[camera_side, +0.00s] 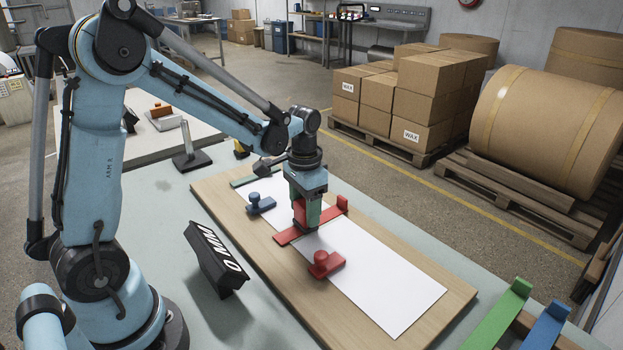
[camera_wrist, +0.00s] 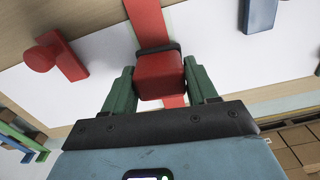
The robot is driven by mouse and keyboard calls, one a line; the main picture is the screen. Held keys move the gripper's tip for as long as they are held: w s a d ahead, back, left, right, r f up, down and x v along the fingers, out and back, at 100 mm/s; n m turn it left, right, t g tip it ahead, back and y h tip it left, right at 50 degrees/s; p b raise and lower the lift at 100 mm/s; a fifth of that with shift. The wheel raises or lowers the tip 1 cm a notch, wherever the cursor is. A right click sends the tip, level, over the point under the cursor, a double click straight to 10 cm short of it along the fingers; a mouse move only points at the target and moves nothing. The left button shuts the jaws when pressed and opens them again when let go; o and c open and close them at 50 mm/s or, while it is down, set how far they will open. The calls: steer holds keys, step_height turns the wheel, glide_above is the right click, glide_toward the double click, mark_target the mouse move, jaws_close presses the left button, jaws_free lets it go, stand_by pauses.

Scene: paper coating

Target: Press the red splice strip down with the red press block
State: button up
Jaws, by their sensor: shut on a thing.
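The red splice strip (camera_side: 288,236) lies across the white paper (camera_side: 390,285) on a wooden board (camera_side: 445,315), with a raised tab at its far right end. In the wrist view the strip (camera_wrist: 152,22) runs beneath my gripper. My gripper (camera_wrist: 162,85) is shut on the red press block (camera_wrist: 160,72), a red block with a dark edge, between its green fingers. In the side view my gripper (camera_side: 307,215) points down over the strip's middle. The block hides part of the strip; I cannot tell whether they touch.
A red knobbed weight (camera_side: 325,264) sits by the paper's near edge, close to the strip. A blue knobbed weight (camera_side: 261,204) sits farther back. A green strip (camera_side: 255,178) lies behind. A black sign (camera_side: 215,258) stands left of the board. Green (camera_side: 500,318) and blue strips (camera_side: 548,328) lie at lower right.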

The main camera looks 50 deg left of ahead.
steer(key=shift+s, duration=1.85)
glide_above(331, 213)
steer(key=shift+s+r, duration=0.1)
steer(key=shift+s, duration=2.7)
step_height(331, 213, up, 8)
